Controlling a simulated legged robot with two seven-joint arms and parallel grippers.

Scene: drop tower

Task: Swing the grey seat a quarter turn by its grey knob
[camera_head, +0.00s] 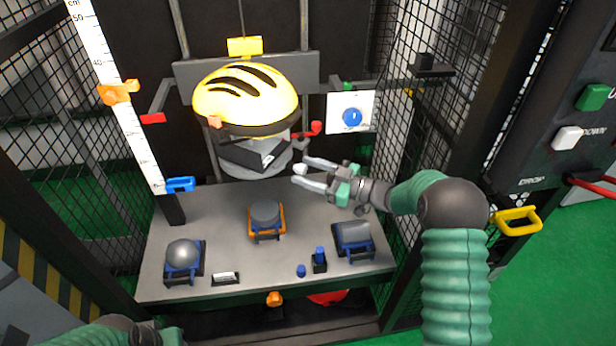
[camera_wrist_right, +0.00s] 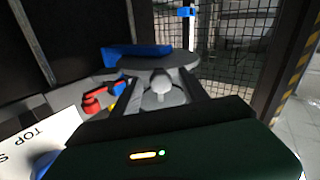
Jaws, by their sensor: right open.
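The grey seat (camera_head: 228,152) is a round disc below the yellow helmet, partly hidden by a grey block on it. In the right wrist view the seat (camera_wrist_right: 170,59) lies straight ahead, with a blue piece on top. The pale grey knob (camera_head: 300,169) sticks out at the seat's right front side. In the wrist view the knob (camera_wrist_right: 160,84) stands between my two fingers. My right gripper (camera_head: 301,171) is open, its fingers on either side of the knob; I cannot tell whether they touch it. Of my left arm only part shows at the bottom edge; its gripper is out of view.
The yellow helmet (camera_head: 245,97) hangs just above the seat. The grey table (camera_head: 215,215) below holds several fixtures. Mesh cage walls (camera_head: 435,60) stand at both sides.

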